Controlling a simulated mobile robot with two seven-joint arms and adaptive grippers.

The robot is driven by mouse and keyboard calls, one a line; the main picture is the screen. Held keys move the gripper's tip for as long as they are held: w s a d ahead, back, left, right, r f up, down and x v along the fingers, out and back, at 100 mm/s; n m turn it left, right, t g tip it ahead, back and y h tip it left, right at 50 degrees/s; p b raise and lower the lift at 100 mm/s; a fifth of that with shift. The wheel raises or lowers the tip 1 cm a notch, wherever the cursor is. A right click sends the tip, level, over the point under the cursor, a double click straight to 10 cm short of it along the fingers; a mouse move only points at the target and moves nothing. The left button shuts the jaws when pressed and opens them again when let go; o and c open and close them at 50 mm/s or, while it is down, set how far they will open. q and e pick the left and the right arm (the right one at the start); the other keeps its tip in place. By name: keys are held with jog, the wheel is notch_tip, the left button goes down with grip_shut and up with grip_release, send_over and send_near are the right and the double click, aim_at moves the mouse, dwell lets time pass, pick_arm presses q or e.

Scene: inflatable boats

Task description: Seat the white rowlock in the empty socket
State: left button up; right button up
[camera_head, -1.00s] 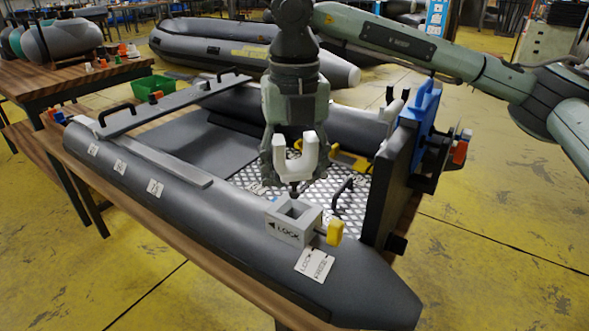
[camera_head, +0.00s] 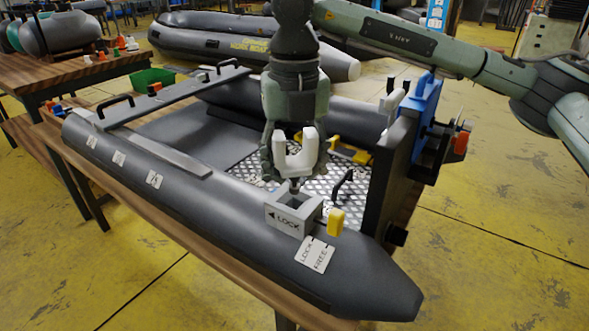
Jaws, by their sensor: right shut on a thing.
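The white rowlock (camera_head: 296,155) is U-shaped with its opening up. My right gripper (camera_head: 295,170) is shut on it, with fingers at both sides. A short dark pin under the rowlock points down at the mouth of the grey socket block (camera_head: 285,220) on the near tube of the boat. The pin tip shows at or just above the socket's back edge; I cannot tell whether it has entered. The block is marked LOCK with an arrow, and a yellow lever (camera_head: 336,222) stands at its right side. My left gripper is not in view.
A white LOCK/FREE plate (camera_head: 314,254) lies on the grey boat tube (camera_head: 230,215). The black transom (camera_head: 390,180) with a blue clamp (camera_head: 424,100) stands close on the right. A black handle (camera_head: 343,184) rises from the metal floor. A green bin (camera_head: 152,77) sits at back left.

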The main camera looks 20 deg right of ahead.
aim_at(294, 186)
jog(key=shift+f+b, duration=1.25)
jog(key=shift+f, duration=0.25)
jog(key=shift+f+b, duration=0.65)
jog(key=shift+f, duration=0.1)
jog(key=o, duration=1.4)
